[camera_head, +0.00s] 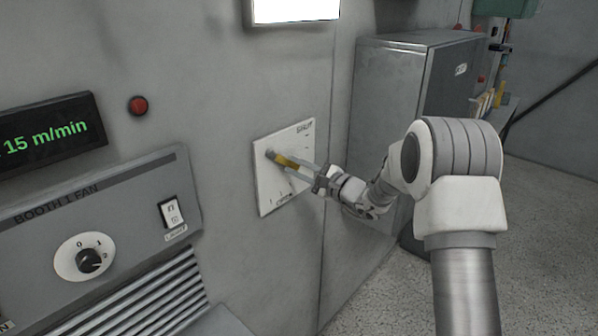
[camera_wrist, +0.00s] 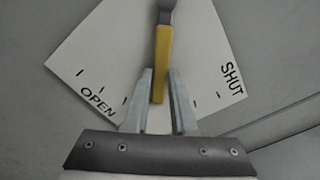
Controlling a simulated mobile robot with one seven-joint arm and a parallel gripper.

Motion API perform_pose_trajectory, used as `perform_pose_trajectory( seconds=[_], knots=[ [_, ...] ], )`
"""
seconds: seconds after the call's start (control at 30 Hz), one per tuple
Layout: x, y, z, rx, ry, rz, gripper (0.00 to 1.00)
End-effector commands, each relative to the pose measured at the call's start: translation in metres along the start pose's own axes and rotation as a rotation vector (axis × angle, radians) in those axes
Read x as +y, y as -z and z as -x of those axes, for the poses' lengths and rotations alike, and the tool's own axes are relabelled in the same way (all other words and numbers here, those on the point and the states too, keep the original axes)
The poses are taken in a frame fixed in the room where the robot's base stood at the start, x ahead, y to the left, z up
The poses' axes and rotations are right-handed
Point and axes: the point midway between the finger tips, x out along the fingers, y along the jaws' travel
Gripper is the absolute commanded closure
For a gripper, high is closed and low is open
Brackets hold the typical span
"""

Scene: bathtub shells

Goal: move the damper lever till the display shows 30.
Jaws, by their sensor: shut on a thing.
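The damper lever (camera_head: 287,161) has a yellow grip and stands on a white plate (camera_head: 270,190) marked SHUT at the top right and OPEN at the bottom. My gripper (camera_head: 303,170) is shut on the lever's yellow end. In the wrist view the yellow grip (camera_wrist: 161,62) runs down between my two fingertips (camera_wrist: 160,85), and the lever points between the OPEN and SHUT marks. The display (camera_head: 48,135) at the left reads 15 m/min in green; its left edge is cut off by the frame.
A grey fan panel (camera_head: 130,205) with a dial (camera_head: 88,259) and a light switch (camera_head: 171,211) is left of the plate. A red button (camera_head: 138,105) is above it. A grey metal cabinet (camera_head: 385,90) stands to the right, behind my arm. Speckled floor shows at the lower right.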

Motion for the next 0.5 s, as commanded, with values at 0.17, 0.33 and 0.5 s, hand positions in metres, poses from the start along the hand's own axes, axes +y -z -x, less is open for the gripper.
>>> perform_pose_trajectory(
  seconds=[0.17, 0.33, 0.5],
  knots=[
    [0.0104, 0.0016, 0.0006, 0.001, 0.0, -0.104, 1.0],
    [0.0108, 0.0, 0.0005, 0.002, -0.002, -0.127, 1.0],
    [0.0107, 0.0001, 0.0005, 0.002, -0.002, -0.125, 1.0]
  ],
)
